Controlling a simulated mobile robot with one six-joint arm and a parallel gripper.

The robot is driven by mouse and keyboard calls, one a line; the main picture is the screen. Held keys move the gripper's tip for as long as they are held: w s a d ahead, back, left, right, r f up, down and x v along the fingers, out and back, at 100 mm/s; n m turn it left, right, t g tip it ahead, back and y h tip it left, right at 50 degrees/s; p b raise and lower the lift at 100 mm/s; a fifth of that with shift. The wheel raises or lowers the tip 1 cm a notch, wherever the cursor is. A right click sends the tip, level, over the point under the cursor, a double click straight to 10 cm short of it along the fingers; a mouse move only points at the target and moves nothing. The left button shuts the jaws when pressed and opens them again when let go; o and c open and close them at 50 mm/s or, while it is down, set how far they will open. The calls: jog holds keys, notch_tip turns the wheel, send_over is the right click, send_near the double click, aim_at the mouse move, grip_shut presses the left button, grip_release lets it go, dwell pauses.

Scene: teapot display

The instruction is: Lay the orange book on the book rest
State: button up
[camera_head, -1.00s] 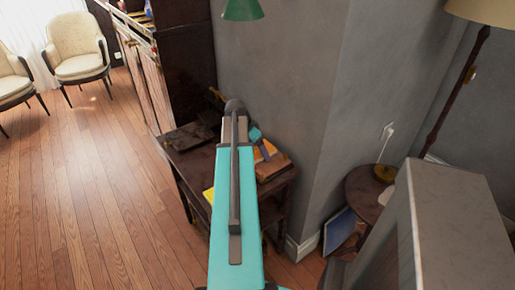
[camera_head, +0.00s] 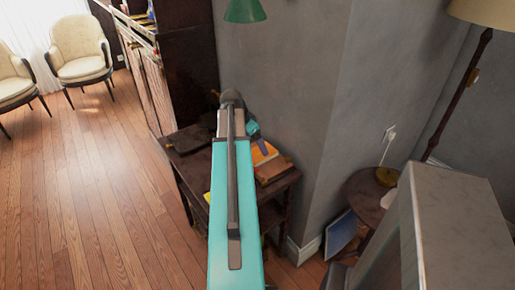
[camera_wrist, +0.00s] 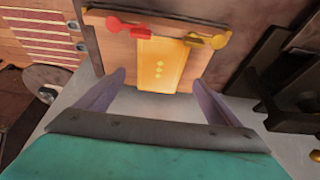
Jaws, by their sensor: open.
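The orange book (camera_wrist: 160,66) lies against the wooden board of the book rest (camera_wrist: 118,48) in the wrist view. The rest has a red and a yellow arm with round ends across its upper part, close to the book's top edge. My gripper (camera_wrist: 158,80) is open, its two fingers apart on either side of the book's lower end, with no clear contact visible. In the head view the orange book (camera_head: 262,152) shows on the dark side table, just beyond my gripper (camera_head: 259,140); my arm hides part of the table.
The dark side table (camera_head: 190,160) stands against the grey wall. A tall cabinet (camera_head: 175,60) is behind it. A round table (camera_head: 368,195) with a lamp stands right, with a blue book (camera_head: 341,230) leaning below. Open wooden floor lies left, with two pale chairs (camera_head: 80,55).

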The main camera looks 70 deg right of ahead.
jog(key=v, duration=0.6)
jog(key=shift+r+b, duration=0.3)
jog(key=shift+a, duration=0.15)
dwell(0.5)
